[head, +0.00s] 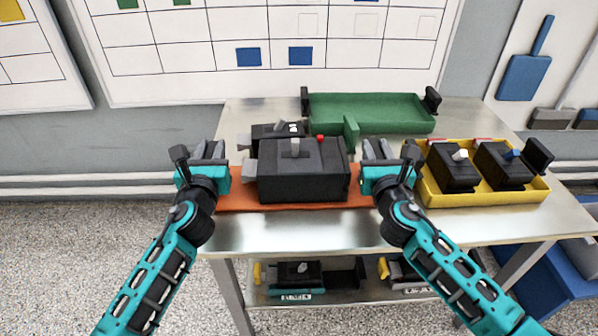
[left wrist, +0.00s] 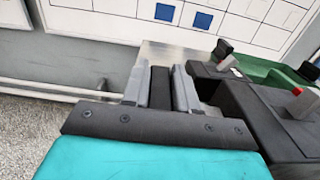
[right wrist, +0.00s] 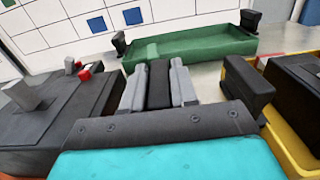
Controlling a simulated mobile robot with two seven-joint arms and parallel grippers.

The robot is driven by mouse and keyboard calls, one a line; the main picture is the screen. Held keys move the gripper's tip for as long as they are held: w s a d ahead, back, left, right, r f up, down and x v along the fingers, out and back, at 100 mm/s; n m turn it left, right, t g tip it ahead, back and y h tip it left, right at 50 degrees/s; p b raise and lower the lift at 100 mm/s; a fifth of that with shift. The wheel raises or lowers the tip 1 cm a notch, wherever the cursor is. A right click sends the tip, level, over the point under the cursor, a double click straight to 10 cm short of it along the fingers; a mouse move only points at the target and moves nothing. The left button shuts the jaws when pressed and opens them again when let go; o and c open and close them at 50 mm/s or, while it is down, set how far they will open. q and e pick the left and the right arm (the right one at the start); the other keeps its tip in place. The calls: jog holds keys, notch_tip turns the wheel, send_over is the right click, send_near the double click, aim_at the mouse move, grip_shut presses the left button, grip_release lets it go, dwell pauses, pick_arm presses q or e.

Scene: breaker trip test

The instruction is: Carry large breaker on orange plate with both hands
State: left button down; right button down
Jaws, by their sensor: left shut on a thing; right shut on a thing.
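The large breaker (head: 302,186) is a dark grey box with a light grey lever and a red button on top. It sits upright on the orange plate (head: 238,202), at the front of the metal table. My left gripper (head: 208,152) is at the plate's left end, shut on a black handle (left wrist: 181,88). My right gripper (head: 379,152) is at its right end, shut on another black handle (right wrist: 158,85). The breaker also shows in the right wrist view (right wrist: 45,135). I cannot tell whether the plate touches the table.
A smaller dark breaker (head: 268,131) is behind the large one. An empty green tray (head: 375,112) lies at the back. A yellow tray (head: 478,199) with two dark breakers is close on the right. More devices sit on the lower shelf (head: 340,296). The table's front strip (head: 300,232) is clear.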

dwell(0.4)
pick_arm(q)
jog(key=shift+r, duration=0.25)
pick_arm(e)
jog(key=shift+w+r, duration=0.1)
jog(key=shift+r, duration=0.15)
pick_arm(q)
jog(key=shift+w+r, duration=0.1)
pick_arm(e)
jog(key=shift+r, duration=0.15)
